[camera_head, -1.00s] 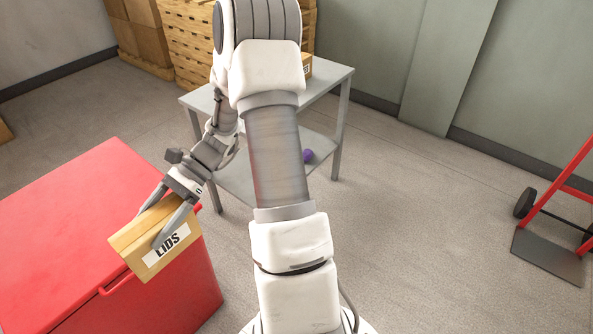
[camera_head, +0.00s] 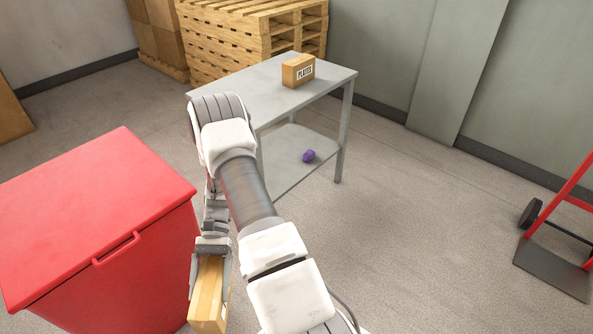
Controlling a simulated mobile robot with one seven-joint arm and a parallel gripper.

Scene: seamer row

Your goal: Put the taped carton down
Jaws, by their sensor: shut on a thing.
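The taped carton (camera_head: 209,293) is a small tan box with a paler tape strip along its top. It is low in the picture, in front of the red chest's right side. My gripper (camera_head: 212,268) is shut on it, with a finger on each side. My arm hides part of the wrist above it. The carton's LIDS label does not show now. I cannot tell how high the carton is above the floor.
A red lidded chest (camera_head: 90,215) stands at left. A grey two-level table (camera_head: 250,85) carries a box labelled PLATES (camera_head: 298,70); a purple object (camera_head: 309,156) lies on its lower shelf. Stacked pallets (camera_head: 230,40) stand behind. A red hand truck (camera_head: 555,240) is at right. Floor between is clear.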

